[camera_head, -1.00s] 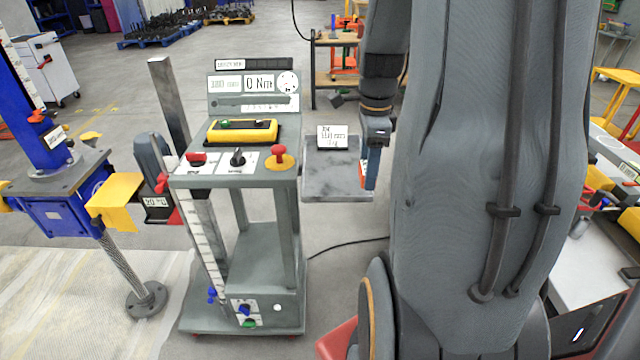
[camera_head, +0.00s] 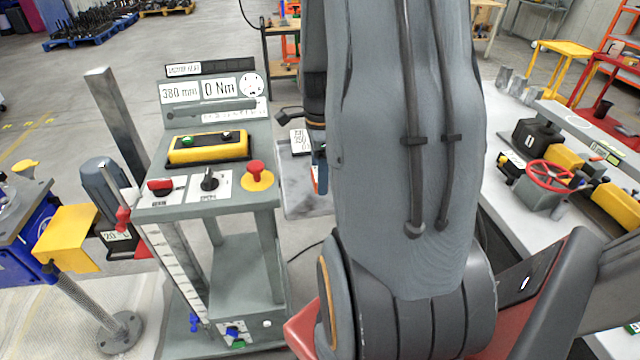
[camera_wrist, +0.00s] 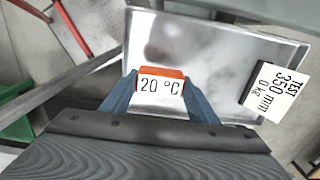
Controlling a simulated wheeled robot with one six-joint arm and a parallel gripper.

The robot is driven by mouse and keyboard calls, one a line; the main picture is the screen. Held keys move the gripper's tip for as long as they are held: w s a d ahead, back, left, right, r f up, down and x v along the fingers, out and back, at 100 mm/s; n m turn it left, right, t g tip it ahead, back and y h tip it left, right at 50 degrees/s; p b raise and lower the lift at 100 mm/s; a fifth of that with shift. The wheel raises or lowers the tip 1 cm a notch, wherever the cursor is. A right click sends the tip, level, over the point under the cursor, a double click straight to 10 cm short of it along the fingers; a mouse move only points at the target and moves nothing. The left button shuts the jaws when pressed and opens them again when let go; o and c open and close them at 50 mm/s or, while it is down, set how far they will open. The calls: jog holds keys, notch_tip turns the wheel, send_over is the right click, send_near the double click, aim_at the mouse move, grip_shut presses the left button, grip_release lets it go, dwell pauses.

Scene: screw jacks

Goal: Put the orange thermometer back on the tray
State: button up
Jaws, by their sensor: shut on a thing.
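The orange thermometer (camera_wrist: 161,72) shows in the wrist view with a white "20 °C" label facing up. My gripper (camera_wrist: 160,88) is shut on it, one blue finger at each side. Beyond and below it is a shiny metal tray (camera_wrist: 232,48) with a raised rim. I cannot tell whether the thermometer touches the tray. In the head view the tray (camera_head: 302,208) is partly hidden behind my arm. Only a sliver of my gripper (camera_head: 319,172) shows at the tray's right side there.
A sign reading "TEST 350 mm 0 kg" (camera_wrist: 276,92) stands at the tray's right side in the wrist view. A grey control stand (camera_head: 205,205) with knobs and a red button is left of the tray. A bench with a red handwheel (camera_head: 550,176) is at right.

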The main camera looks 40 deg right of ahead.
jog(key=shift+f+p, duration=0.45)
jog(key=shift+f, duration=1.5)
jog(key=shift+f, duration=0.15)
jog(key=o, duration=1.3)
notch_tip(320, 180, up, 12)
jog(key=b, duration=0.3)
jog(key=shift+r, duration=0.2)
jog(key=shift+s, duration=0.1)
